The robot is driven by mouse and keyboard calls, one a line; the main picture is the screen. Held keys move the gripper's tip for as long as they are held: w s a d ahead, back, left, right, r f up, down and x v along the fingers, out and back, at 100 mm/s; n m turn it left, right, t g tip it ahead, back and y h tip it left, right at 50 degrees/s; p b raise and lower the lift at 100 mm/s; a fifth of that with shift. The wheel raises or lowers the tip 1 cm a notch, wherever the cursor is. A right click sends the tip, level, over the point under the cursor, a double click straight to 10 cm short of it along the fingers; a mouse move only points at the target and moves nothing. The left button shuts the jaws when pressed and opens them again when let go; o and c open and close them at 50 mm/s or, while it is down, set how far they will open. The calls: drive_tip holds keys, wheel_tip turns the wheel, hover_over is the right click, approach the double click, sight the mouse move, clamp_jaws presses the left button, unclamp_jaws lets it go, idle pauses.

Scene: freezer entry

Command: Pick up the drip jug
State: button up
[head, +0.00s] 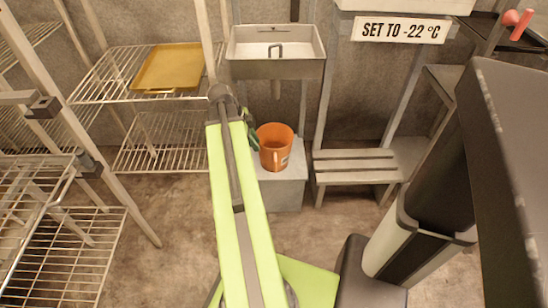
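The drip jug (270,157) is orange, with an open top and a small pale label low on its side. It stands upright on a grey block (287,196) below the sink. My green arm reaches out toward it from the bottom of the view. My gripper (252,131) is at the arm's far end, just left of the jug's rim. It looks close to the jug, but I cannot tell whether it touches. My arm hides most of the gripper, so its fingers and their opening are unclear. The jug's handle cannot be made out.
A metal sink (277,69) hangs on the wall above the jug. A slatted bench (357,166) stands to the right. Wire shelves (163,158) are at the left, one bearing a yellow tray (168,68). A temperature sign (399,29) hangs upper right. Floor between is clear.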

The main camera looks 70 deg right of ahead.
sight(275, 154)
drive_tip(key=b+x, duration=1.6)
drive_tip(key=x, duration=0.1)
drive_tip(key=shift+f, duration=0.3)
drive_tip(key=shift+s+r, duration=0.15)
clamp_jaws()
idle(0.5)
